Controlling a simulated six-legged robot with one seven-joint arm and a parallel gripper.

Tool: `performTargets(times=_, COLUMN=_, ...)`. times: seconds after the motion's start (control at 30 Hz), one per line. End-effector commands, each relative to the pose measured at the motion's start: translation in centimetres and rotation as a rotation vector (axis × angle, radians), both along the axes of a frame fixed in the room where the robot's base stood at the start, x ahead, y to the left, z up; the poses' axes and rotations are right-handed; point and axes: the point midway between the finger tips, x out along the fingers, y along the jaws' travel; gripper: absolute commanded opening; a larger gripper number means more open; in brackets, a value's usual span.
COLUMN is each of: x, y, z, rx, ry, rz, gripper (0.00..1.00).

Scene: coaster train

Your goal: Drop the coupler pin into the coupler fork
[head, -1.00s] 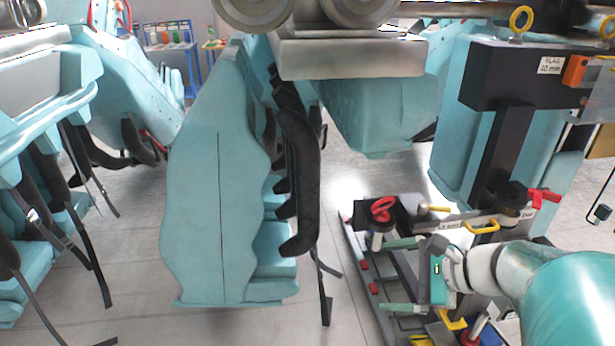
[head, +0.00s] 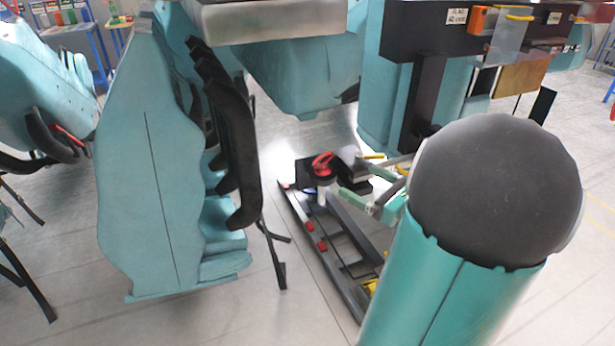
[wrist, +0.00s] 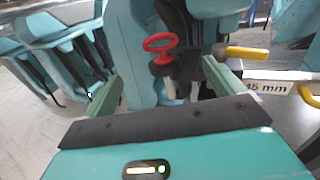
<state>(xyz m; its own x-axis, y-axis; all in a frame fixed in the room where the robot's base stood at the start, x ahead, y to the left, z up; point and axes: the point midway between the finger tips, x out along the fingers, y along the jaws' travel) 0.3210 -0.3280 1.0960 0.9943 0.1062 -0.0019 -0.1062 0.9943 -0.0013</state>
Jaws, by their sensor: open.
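The coupler pin has a red ring handle (head: 322,163), a dark collar and a pale shank. It stands upright at a black block (head: 303,172) on the low dark frame. In the wrist view its red ring (wrist: 158,44) shows ahead, between the lines of my two fingers. My gripper (head: 370,203) is open and empty, to the lower right of the pin in the head view. In the wrist view its green fingers (wrist: 163,85) are wide apart, with no visible contact with the pin. I cannot make out the coupler fork for sure.
The low dark frame (head: 343,245) carries red blocks along one side. A yellow handle (wrist: 246,53) and a plate marked 45 mm (wrist: 268,87) lie right of the pin. A teal coaster car (head: 150,190) with black restraints hangs at left. Grey floor (head: 250,320) is clear in front.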

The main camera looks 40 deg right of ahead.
Motion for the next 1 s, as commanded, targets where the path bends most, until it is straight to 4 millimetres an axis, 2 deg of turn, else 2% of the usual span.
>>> performTargets(times=0.07, x=0.7, y=-0.1, z=0.0, rx=0.001, ry=0.0, rz=-0.003, gripper=0.94)
performTargets(times=0.4, x=6.8, y=0.5, z=-0.1, rx=0.0, ry=0.002, rz=-0.004, gripper=0.94)
performTargets(times=0.67, x=9.1, y=1.1, z=0.0, rx=0.0, ry=0.001, rz=-0.002, gripper=0.94)
performTargets(times=0.9, x=12.7, y=1.8, z=-0.1, rx=0.0, ry=0.002, rz=0.0, gripper=0.94)
performTargets(times=1.0, x=13.3, y=1.9, z=0.0, rx=0.0, ry=0.001, rz=-0.001, gripper=0.94)
